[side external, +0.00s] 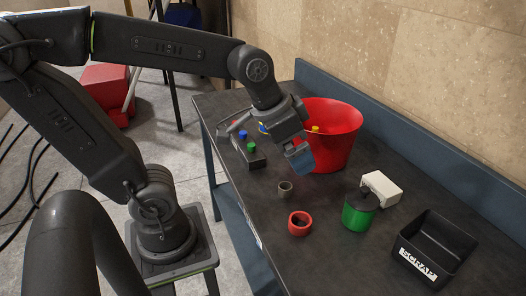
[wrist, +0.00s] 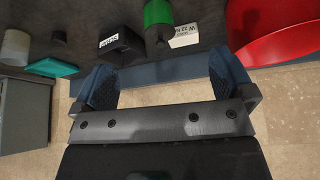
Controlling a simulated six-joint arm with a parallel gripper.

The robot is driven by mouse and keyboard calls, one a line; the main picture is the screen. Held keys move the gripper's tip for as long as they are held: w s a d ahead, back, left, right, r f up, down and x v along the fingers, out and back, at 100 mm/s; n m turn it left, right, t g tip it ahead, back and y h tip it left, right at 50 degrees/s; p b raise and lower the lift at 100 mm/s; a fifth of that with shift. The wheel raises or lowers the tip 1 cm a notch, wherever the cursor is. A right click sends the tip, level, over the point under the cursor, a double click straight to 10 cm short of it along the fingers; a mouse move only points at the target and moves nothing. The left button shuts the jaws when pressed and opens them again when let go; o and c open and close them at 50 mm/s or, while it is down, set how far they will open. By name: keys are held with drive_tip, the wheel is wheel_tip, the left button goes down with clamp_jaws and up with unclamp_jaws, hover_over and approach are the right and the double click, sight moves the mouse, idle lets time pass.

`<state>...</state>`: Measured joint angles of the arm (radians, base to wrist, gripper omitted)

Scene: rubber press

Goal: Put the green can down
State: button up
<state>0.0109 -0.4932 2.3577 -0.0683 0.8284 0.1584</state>
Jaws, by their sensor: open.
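The green can (side external: 357,214) with a black top stands upright on the dark table, right of the middle in the side external view. It also shows at the top of the wrist view (wrist: 157,13), cut off by the frame edge. My gripper (side external: 300,160) is open and empty, its blue fingers hanging above the table in front of the red bucket, to the left of the can and apart from it. In the wrist view the two blue fingers (wrist: 164,82) are spread wide with nothing between their tips.
A white box (side external: 381,188) is close behind the can. A black scrap bin (side external: 453,238) stands to its right. A red ring-shaped part (side external: 300,223) and a small grey ring (side external: 286,188) lie left. The red bucket (side external: 341,135) and a button box (side external: 256,161) are farther back.

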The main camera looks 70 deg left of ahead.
drive_tip(key=s+a+n, duration=0.1)
drive_tip(key=s, duration=0.5)
drive_tip(key=shift+f+n+y, duration=0.3)
